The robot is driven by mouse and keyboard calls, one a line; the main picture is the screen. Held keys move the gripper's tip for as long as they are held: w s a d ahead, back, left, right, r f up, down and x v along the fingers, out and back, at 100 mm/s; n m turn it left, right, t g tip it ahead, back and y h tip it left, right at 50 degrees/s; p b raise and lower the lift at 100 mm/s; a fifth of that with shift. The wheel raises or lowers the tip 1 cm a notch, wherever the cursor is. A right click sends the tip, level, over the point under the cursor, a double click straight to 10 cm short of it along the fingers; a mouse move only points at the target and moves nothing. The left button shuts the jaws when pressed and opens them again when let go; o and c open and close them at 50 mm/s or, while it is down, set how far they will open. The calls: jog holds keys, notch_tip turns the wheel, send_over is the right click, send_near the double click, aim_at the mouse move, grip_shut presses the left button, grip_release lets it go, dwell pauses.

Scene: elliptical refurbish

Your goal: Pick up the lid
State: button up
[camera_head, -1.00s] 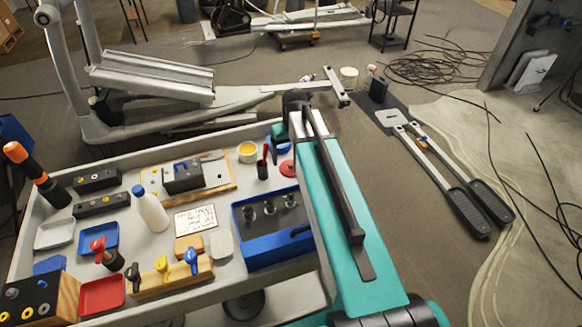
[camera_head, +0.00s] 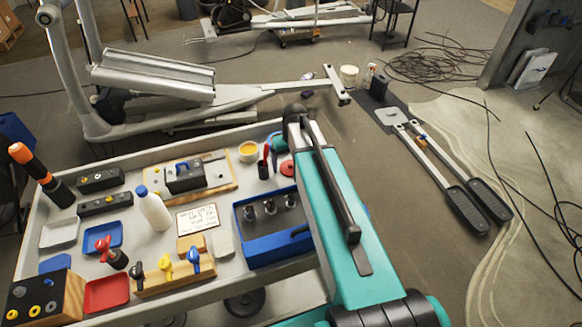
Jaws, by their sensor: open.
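A small round red piece (camera_head: 287,168), which may be the lid, lies near the far right edge of the grey cart top. It is partly hidden by my teal arm, and I cannot tell for certain that it is the lid. An open yellow-rimmed cup (camera_head: 248,152) stands to its left. My arm reaches from the bottom of the view up past the cart's right side, its dark elbow end beside the red piece. My gripper is hidden, so its distance to the red piece cannot be seen.
The cart top (camera_head: 120,160) is crowded. It holds a blue tray (camera_head: 240,262), a white bottle (camera_head: 154,212), a wooden valve block (camera_head: 172,277), small red (camera_head: 107,293) and blue trays (camera_head: 102,237). An elliptical machine (camera_head: 160,112) stands behind. Open floor lies to the right, with pedal arms (camera_head: 440,170) on it.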

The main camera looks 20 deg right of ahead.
aim_at(291, 164)
jog(key=c, duration=1.1)
jog(key=shift+r, duration=0.1)
notch_tip(291, 164, up, 18)
jog(key=b, duration=0.4)
jog(key=shift+b, duration=0.35)
dwell(0.6)
jog(key=s+a, duration=0.1)
jog(key=a, duration=0.2)
jog(key=s+a, duration=0.1)
jog(key=a, duration=0.2)
jog(key=s+a+b, duration=0.1)
jog(key=a, duration=0.2)
jog(key=shift+s+a+f, duration=0.2)
jog(key=shift+s+a, duration=0.05)
jog(key=shift+s, duration=0.15)
